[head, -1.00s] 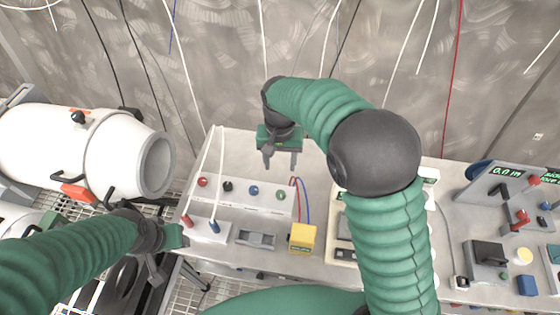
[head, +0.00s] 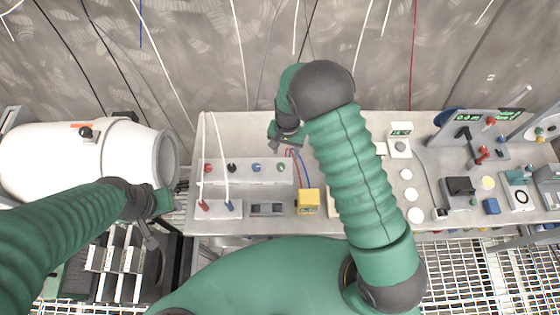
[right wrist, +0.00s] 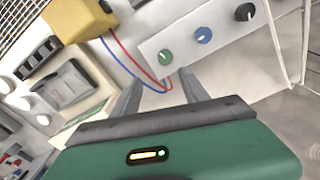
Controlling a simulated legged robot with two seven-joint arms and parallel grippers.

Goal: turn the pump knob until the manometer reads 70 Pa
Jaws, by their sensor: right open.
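I cannot tell for sure which parts are the pump knob and the manometer. A small device (head: 400,130) with a green display and a round grey knob (head: 400,147) stands mid-bench, right of my right arm. A panel (head: 490,128) with green digits, too small to read now, stands further right. My right gripper (head: 286,140) is open and empty above the back of the bench, near the right end of a row of knobs. In the right wrist view its fingers (right wrist: 160,92) are apart, near a green knob (right wrist: 166,57). My left gripper (head: 156,225) hangs left of the bench; its jaws are unclear.
A white box (head: 247,174) carries red, black, blue and green knobs. A yellow box (head: 308,201) with red and blue wires is beside it. A white cylinder (head: 80,150) lies at left. My right arm hides part of the bench. Cables hang by the wall.

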